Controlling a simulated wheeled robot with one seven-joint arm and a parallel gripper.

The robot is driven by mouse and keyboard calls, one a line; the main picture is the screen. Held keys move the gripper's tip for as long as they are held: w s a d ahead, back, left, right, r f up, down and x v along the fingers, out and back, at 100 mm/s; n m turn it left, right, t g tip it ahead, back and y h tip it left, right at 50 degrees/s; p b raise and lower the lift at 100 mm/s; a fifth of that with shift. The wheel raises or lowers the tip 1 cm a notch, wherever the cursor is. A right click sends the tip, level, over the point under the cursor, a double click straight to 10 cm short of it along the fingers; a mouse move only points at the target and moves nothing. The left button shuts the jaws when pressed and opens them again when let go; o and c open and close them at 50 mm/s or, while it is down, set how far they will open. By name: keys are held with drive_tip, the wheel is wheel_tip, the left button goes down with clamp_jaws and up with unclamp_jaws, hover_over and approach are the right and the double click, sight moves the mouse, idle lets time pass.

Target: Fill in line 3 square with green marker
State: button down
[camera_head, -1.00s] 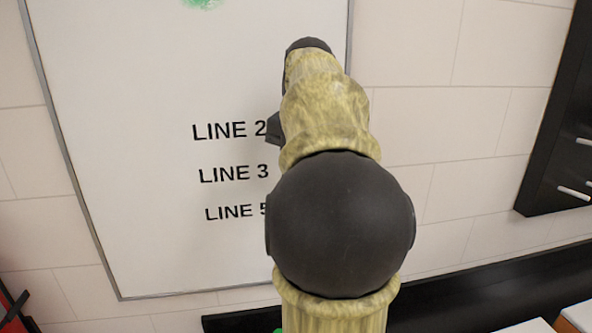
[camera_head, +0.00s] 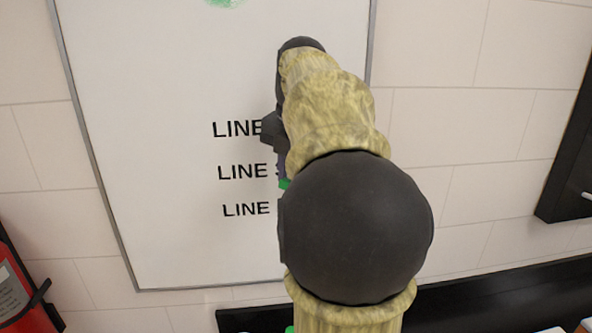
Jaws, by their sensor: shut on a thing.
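The whiteboard (camera_head: 165,230) fills the left and middle of the head view. The line 3 square is hidden behind my arm. My gripper (camera_head: 279,158) is a dark shape mostly hidden by my arm, just right of the labels. A small green piece of the marker (camera_head: 285,184) shows below it, beside the LINE 3 label. Whether the marker touches the board cannot be told.
A green scribble (camera_head: 225,2) is at the board's top edge. A red fire extinguisher (camera_head: 20,290) is at the lower left. A black ledge (camera_head: 500,290) runs along the wall at lower right, and a black-framed panel (camera_head: 570,180) hangs at far right.

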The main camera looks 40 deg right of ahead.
drive_tip(key=shift+w+a, duration=0.65)
drive_tip(key=shift+a, duration=0.3)
drive_tip(key=shift+s, duration=0.1)
drive_tip(key=shift+s+a+f, duration=0.1)
drive_tip(key=shift+s+a, duration=0.2)
drive_tip(key=shift+s, duration=0.1)
drive_tip(key=shift+s+a+b, duration=0.3)
drive_tip(key=shift+s+a, duration=0.1)
drive_tip(key=shift+s, duration=0.3)
drive_tip(key=shift+s+a+b, duration=0.25)
drive_tip(key=shift+s+a, duration=0.2)
drive_tip(key=shift+s, duration=0.25)
drive_tip(key=shift+s+a+b, duration=0.3)
drive_tip(key=shift+s+a, duration=0.1)
drive_tip(key=shift+s, duration=0.3)
drive_tip(key=shift+s+a+b, duration=0.25)
drive_tip(key=shift+s+a, duration=0.15)
drive_tip(key=shift+s, duration=0.25)
drive_tip(key=shift+s+a+b, duration=0.2)
drive_tip(key=shift+s+a, duration=0.2)
drive_tip(key=shift+s, duration=0.2)
